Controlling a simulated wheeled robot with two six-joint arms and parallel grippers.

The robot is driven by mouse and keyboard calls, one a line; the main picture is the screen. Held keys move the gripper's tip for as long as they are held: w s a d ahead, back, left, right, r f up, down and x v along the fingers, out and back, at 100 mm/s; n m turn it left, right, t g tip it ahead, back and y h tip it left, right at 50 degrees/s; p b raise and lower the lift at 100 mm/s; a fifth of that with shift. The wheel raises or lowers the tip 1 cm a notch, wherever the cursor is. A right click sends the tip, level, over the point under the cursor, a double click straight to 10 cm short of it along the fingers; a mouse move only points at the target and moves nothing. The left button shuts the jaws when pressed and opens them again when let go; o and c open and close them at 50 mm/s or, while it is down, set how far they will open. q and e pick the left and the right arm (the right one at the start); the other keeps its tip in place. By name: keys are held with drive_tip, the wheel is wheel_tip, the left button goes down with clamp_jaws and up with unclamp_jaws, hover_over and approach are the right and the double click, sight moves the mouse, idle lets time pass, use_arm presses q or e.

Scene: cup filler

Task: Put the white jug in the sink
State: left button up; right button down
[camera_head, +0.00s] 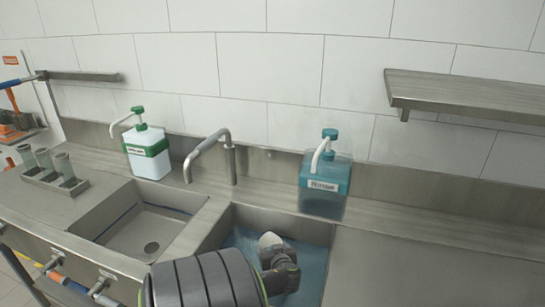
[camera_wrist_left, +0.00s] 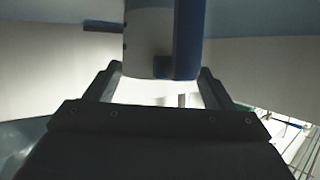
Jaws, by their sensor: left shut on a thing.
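My left gripper (camera_head: 280,270) is over the right-hand sink basin (camera_head: 300,224), seen from behind my dark arm. A small pale rounded piece (camera_head: 269,241), which looks like part of the white jug, shows just beyond the gripper. In the left wrist view the gripper's fingers (camera_wrist_left: 160,82) are shut on a pale piece with a dark blue strip (camera_wrist_left: 148,45), taken to be the jug. Most of the jug is hidden by my arm and gripper, so I cannot tell its tilt or whether it touches the basin. My right gripper is not in view.
The basin's inside looks blue. A second, empty basin (camera_head: 150,232) lies left, with a tap (camera_head: 230,160) behind. A green-white pump bottle (camera_head: 148,153) and a teal one (camera_head: 326,185) stand at the back. Cups (camera_head: 65,168) stand far left. The right counter (camera_head: 420,265) is clear.

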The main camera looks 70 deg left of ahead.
use_arm(q)
drive_tip(key=o, duration=1.3)
drive_tip(key=shift+c, duration=0.2)
drive_tip(key=shift+r, duration=0.1)
drive_tip(key=v, duration=0.7)
drive_tip(key=shift+d+b, duration=0.25)
drive_tip(key=shift+b, duration=0.1)
